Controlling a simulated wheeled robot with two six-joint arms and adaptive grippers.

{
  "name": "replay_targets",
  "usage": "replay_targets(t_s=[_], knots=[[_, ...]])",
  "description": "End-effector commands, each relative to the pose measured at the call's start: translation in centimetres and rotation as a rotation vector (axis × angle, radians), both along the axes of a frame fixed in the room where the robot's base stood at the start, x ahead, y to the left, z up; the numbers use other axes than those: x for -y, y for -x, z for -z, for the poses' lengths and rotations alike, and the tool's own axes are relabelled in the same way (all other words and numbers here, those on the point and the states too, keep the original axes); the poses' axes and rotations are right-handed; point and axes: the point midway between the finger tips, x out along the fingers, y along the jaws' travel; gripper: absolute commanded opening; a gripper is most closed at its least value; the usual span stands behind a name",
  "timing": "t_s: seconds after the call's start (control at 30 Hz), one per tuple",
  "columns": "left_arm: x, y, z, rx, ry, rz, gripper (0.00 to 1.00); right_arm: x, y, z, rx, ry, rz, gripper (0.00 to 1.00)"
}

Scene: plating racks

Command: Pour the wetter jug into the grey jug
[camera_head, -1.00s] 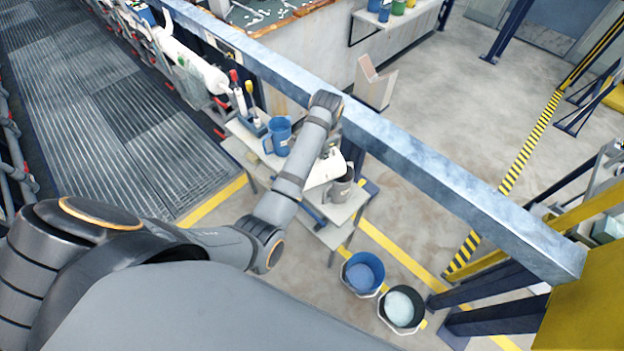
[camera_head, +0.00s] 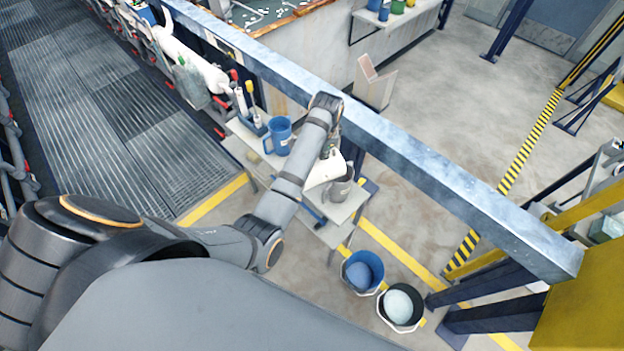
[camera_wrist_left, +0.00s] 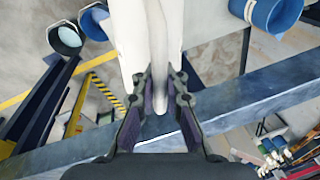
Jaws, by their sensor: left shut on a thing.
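A white jug (camera_head: 324,171) is held tilted at the bench, close above and beside the grey jug (camera_head: 341,189). The grey jug stands upright on the bench, partly covered by the white jug. My left gripper (camera_wrist_left: 162,84) is shut on the white jug's handle; in the head view my arm mostly hides it. The white jug (camera_wrist_left: 130,30) also fills the top middle of the left wrist view. I cannot make out any label or stream of liquid. A blue jug (camera_head: 278,137) stands upright farther left on the bench. My right gripper is not in view.
A blue bucket (camera_head: 346,265) and a black bucket (camera_head: 383,313) stand on the floor in front.

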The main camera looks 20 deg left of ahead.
Motion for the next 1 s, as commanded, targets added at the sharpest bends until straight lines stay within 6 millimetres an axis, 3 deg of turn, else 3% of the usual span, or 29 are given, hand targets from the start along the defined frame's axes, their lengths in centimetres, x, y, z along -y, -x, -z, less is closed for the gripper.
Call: replay_targets(t_s=[1.0], knots=[[-2.4, 2.8, 2.5, 0.239, 0.182, 0.000, 0.00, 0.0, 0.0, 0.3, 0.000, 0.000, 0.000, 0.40]])
